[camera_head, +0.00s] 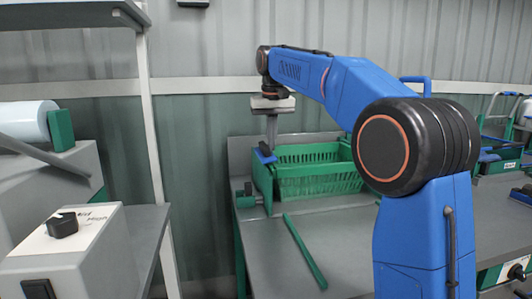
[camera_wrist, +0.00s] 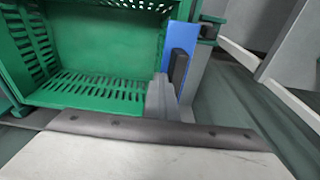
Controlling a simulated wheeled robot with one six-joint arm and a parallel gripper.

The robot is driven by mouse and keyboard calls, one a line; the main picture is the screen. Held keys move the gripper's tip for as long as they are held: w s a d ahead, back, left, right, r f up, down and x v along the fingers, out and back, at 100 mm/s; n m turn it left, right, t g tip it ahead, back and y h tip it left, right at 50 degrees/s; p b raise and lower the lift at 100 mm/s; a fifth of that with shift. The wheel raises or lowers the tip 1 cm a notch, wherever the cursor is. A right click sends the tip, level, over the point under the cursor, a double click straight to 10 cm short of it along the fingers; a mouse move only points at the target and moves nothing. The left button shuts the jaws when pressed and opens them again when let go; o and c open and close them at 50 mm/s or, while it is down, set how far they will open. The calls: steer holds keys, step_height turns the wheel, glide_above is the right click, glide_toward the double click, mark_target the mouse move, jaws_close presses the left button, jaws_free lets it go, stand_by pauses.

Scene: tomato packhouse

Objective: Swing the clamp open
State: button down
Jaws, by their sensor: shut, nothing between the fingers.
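My gripper (camera_head: 270,140) points down at the left end of the green slotted crate (camera_head: 318,181), with its fingers shut and empty. A small blue part with a dark piece (camera_head: 265,155), which looks like the clamp, is right at the fingertips. In the wrist view the blue plate (camera_wrist: 183,42) stands beside the crate's wall (camera_wrist: 28,77), with a dark pad on it. A grey finger (camera_wrist: 159,98) is close to the plate. I cannot tell whether they touch. The clamp's hinge is not clear.
A green bracket with a dark knob (camera_head: 248,187) is at the bench's left edge. A green bar (camera_head: 304,251) lies on the grey bench (camera_head: 268,262). A control box (camera_head: 75,250) stands at the left. More green crates (camera_head: 500,158) are at the right.

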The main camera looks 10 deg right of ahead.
mark_target(262, 145)
steer(key=shift+a, duration=1.3)
steer(key=shift+w+r, duration=0.1)
steer(key=shift+r, duration=0.05)
steer(key=shift+a+r, duration=0.2)
steer(key=shift+r, duration=0.95)
steer(key=shift+d+r, duration=0.3)
steer(key=shift+r, duration=0.15)
steer(key=shift+d+r, duration=0.15)
steer(key=shift+d, duration=0.1)
steer(key=shift+d, duration=2.85)
